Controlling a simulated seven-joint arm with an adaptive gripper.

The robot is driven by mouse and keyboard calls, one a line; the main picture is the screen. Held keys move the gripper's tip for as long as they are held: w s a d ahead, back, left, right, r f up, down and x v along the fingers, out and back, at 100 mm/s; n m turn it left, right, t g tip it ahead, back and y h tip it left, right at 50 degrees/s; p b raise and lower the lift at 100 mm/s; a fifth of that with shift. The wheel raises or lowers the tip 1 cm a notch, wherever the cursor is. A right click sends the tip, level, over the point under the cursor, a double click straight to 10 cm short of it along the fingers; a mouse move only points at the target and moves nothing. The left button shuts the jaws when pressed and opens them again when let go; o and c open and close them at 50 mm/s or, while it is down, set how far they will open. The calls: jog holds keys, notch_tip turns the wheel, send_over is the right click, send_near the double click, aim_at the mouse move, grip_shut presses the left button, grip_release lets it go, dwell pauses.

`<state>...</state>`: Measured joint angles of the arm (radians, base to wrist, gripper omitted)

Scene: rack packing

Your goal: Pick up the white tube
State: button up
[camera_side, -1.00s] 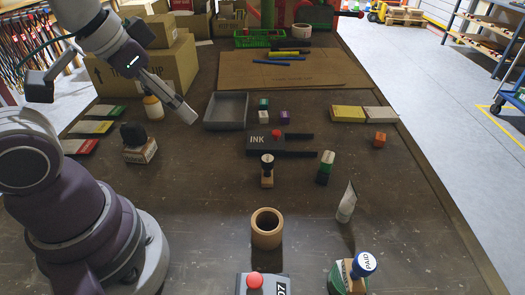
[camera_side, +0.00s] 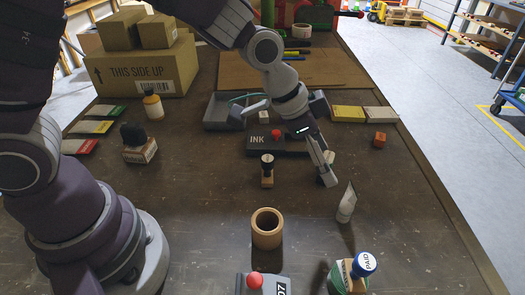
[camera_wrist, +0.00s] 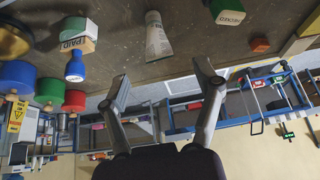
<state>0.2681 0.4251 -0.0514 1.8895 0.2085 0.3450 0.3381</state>
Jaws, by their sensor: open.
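The white tube (camera_side: 346,203) stands on its cap on the bench, right of centre in the side view. It narrows to a thin crimped edge at the top. In the wrist view the tube (camera_wrist: 158,38) shows beyond and between my fingertips, apart from them. My gripper (camera_side: 327,172) is just left of the tube and farther back on the bench in the side view. In the wrist view my gripper (camera_wrist: 162,78) has its two fingers spread, with nothing between them.
A black-knobbed stamp (camera_side: 267,172), an INK pad box (camera_side: 262,144) and an orange cube (camera_side: 380,140) are nearby. The bench right of the tube is clear.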

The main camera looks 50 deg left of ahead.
aim_at(347, 197)
jog(key=x, duration=1.1)
jog(key=shift+s+d, duration=0.1)
jog(key=shift+d, duration=0.3)
jog(key=c, duration=1)
